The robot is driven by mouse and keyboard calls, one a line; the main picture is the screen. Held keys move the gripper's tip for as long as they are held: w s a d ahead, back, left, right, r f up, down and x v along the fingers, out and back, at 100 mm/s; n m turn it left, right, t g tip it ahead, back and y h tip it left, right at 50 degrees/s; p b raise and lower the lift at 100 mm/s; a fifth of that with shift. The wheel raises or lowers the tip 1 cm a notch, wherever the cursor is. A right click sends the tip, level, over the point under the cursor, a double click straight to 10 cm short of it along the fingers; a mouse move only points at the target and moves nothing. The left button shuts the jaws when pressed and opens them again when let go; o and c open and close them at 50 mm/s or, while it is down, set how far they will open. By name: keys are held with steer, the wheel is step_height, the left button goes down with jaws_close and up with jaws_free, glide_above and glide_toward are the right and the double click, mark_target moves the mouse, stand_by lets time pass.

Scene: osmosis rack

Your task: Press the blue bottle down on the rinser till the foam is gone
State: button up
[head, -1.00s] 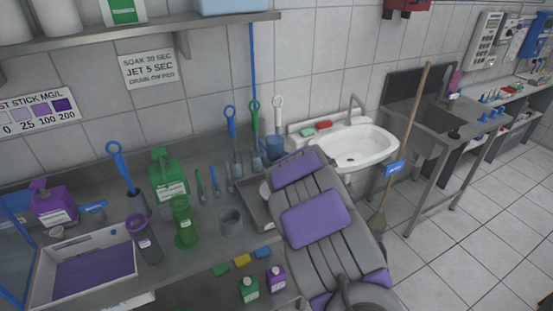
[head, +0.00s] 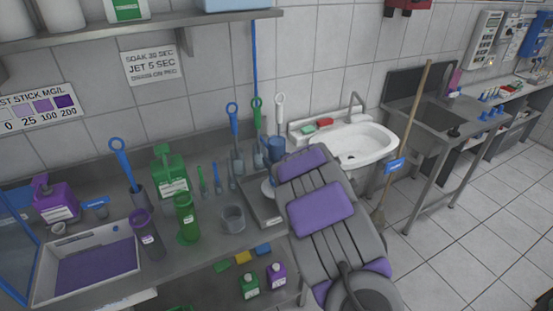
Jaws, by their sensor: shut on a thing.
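The blue bottle (head: 276,149) stands at the far end of my arm, above the back of a steel tray on the counter. My gripper (head: 275,166) is shut on it; the jaws are mostly hidden behind my purple-padded arm. A pale round disc (head: 268,188) shows partly in the steel tray (head: 267,213), left of my arm; I cannot tell if it is the rinser. The bottle's lower end and any contact below it are hidden. I cannot make out foam at this size.
Brushes with blue, green and white handles stand just left of and behind the bottle. A grey cup (head: 233,218) and a green cylinder (head: 187,219) stand on the counter to the left. A white sink (head: 352,144) is at the right. A broom (head: 408,140) leans beyond it.

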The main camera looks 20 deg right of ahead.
steer(key=shift+d+f, duration=0.3)
steer(key=shift+d, duration=0.15)
steer(key=shift+a, duration=0.1)
steer(key=shift+a+f, duration=0.4)
steer(key=shift+f, duration=0.1)
steer(key=shift+f, duration=0.7)
stand_by(6.2)
